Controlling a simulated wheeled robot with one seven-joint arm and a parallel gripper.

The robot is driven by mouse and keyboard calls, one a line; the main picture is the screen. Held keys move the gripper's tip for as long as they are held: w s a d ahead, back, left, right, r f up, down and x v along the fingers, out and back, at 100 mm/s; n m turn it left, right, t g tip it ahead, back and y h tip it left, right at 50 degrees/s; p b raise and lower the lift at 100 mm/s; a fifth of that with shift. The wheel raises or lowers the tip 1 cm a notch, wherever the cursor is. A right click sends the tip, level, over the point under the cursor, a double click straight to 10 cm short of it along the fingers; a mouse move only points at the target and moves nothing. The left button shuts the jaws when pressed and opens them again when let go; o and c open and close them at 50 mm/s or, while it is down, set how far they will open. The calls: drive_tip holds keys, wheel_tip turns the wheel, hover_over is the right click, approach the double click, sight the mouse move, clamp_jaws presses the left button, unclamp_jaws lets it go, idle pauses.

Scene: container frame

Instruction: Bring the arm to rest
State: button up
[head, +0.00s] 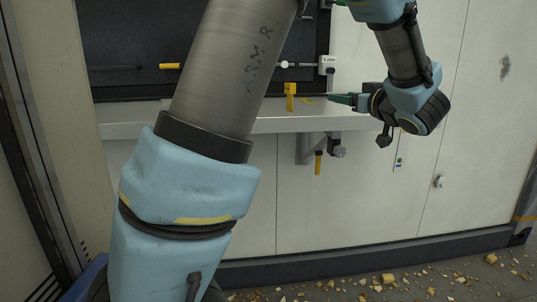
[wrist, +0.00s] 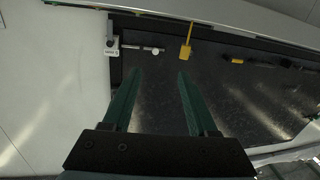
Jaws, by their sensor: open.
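My arm (head: 185,185) rises large through the front of the head view and bends over at the top right. Its end reaches back down, with my gripper (head: 343,99) pointing left just above the shelf at the right. In the wrist view my gripper (wrist: 157,73) shows two green fingers set well apart, with nothing between them. A yellow upright piece (head: 290,96) stands on the shelf left of the fingertips, apart from them. It also shows beyond the fingers in the wrist view (wrist: 186,50).
A pale shelf (head: 265,125) runs under a dark recessed panel (head: 125,40). A white bracket (head: 327,65) with a knobbed rod sits at the panel's right edge. A yellow handle (head: 318,163) hangs below the shelf. Yellow debris (head: 388,279) litters the floor. The right wall is mostly bare.

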drive_tip(key=w+a+f+m+g+h, duration=0.1)
drive_tip(key=w+a+f+m+h, duration=0.2)
drive_tip(key=w+f+h, duration=0.2)
drive_tip(key=s+a+f+m+g+h, duration=0.2)
drive_tip(key=s+a+f+g+h, duration=0.15)
drive_tip(key=a+f+g, duration=0.4)
drive_tip(key=s+a+f+g+y, duration=0.1)
drive_tip(key=s+a+f+g, duration=0.2)
drive_tip(key=s+a+f, duration=0.3)
drive_tip(key=s+a+f+g+y, duration=0.2)
drive_tip(key=s+a+f, duration=0.4)
drive_tip(key=s+a, duration=0.3)
drive_tip(key=s+g, duration=0.1)
drive_tip(key=s, duration=0.2)
drive_tip(key=shift+s+a+g, duration=0.3)
drive_tip(key=shift+a+g, duration=0.05)
